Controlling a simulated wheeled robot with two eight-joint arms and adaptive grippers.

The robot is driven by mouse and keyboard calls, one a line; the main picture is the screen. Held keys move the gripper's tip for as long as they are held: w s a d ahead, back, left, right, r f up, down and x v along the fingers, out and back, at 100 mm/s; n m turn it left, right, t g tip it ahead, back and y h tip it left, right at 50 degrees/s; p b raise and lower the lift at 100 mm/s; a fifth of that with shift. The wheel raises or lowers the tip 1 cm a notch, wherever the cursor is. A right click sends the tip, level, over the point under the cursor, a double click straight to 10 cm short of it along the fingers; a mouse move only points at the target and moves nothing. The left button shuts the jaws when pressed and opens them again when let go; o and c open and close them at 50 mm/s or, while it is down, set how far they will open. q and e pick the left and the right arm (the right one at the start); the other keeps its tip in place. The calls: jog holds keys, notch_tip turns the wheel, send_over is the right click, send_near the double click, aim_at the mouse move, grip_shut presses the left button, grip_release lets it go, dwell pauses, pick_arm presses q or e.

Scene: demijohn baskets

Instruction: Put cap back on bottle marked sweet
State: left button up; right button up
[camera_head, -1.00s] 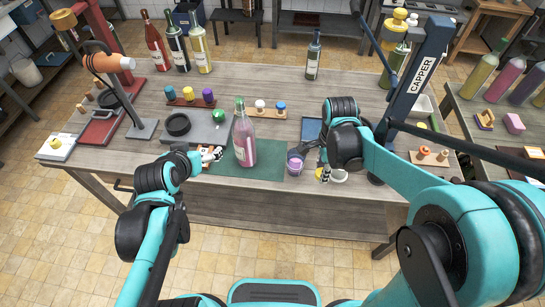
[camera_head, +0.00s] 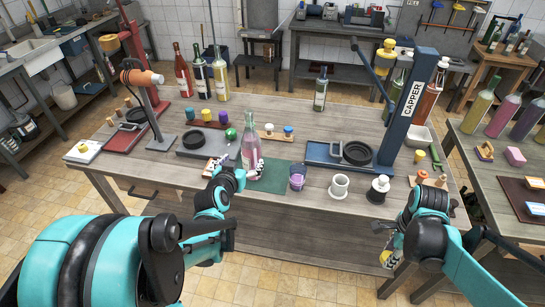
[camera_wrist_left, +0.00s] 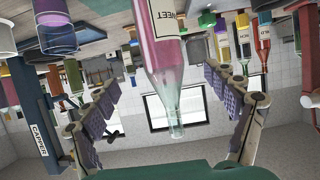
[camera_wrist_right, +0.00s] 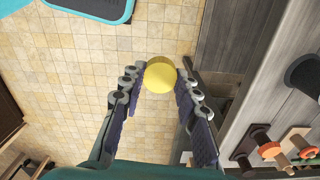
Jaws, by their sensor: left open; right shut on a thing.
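The pink bottle (camera_head: 249,151) stands upright on the green mat (camera_head: 272,177) near the front of the table. In the left wrist view the bottle (camera_wrist_left: 158,45), labelled SWEET, appears upside down, and its clear glass mouth has no cap on it. My left gripper (camera_head: 247,170) is open, with its fingers on either side of the bottle; whether they touch it I cannot tell. My right gripper (camera_head: 387,257) is off the table's front edge, low over the floor. It is shut on a round yellow thing (camera_wrist_right: 160,73), which may be a cap.
A glass with purple contents (camera_head: 297,177), a white cup (camera_head: 340,186) and a dark-based white-topped item (camera_head: 378,188) stand right of the mat. The blue CAPPER stand (camera_head: 408,110) rises at the right. Several colored stoppers sit on wooden racks (camera_head: 211,124) behind the bottle.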

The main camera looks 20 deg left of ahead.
aim_at(249, 153)
jog(key=shift+f, duration=0.15)
pick_arm(q)
jog(key=b+x, duration=0.2)
jog(key=x, duration=0.4)
jog(key=shift+w+f, duration=0.1)
pick_arm(e)
jog(key=shift+f, duration=0.95)
pick_arm(q)
jog(key=shift+w, duration=0.2)
jog(key=b+x, duration=0.2)
jog(key=x, duration=0.2)
jog(key=shift+w+a+f, duration=0.2)
jog(key=shift+w+f, duration=0.05)
jog(key=shift+w+a, duration=0.1)
jog(key=shift+w, duration=0.25)
pick_arm(e)
jog(key=shift+f, duration=0.95)
